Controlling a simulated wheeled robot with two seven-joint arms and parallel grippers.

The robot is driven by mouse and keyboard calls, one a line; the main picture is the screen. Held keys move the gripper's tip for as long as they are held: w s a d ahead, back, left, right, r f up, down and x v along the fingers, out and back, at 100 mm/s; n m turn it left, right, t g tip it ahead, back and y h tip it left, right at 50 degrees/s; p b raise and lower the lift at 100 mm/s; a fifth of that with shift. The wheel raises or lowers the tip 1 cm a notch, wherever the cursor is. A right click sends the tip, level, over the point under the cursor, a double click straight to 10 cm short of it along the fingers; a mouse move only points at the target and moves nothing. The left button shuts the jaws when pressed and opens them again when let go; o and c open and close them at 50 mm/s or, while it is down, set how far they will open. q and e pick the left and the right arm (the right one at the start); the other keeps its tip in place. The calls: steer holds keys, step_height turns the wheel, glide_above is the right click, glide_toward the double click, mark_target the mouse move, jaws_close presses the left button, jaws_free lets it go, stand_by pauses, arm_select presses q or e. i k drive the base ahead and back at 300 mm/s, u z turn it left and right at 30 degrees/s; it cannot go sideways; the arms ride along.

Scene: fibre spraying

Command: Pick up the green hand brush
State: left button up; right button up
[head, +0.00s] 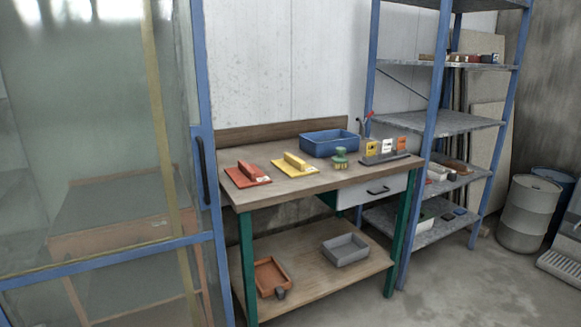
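A small green hand brush (340,155) with a rounded top and paler bristles stands on the wooden top of a workbench (318,183). It is in front of a blue tray (330,142), right of a yellow float (294,164) and left of a row of small yellow, white and orange items (386,147). Neither of my grippers shows in the head view.
A red float (247,175) lies at the bench's left end. A blue-framed glass door (202,190) stands close at left. A blue shelving rack (431,110) adjoins the bench at right, with barrels (528,212) beyond. Open concrete floor (480,280) lies at front right.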

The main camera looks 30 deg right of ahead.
mark_target(340, 161)
steer(key=z, duration=0.8)
steer(key=k, duration=1.05)
steer(key=z, duration=1.45)
steer(key=i, duration=2.6)
steer(key=u, duration=1.7)
steer(key=i, duration=0.95)
steer(key=u, duration=0.95)
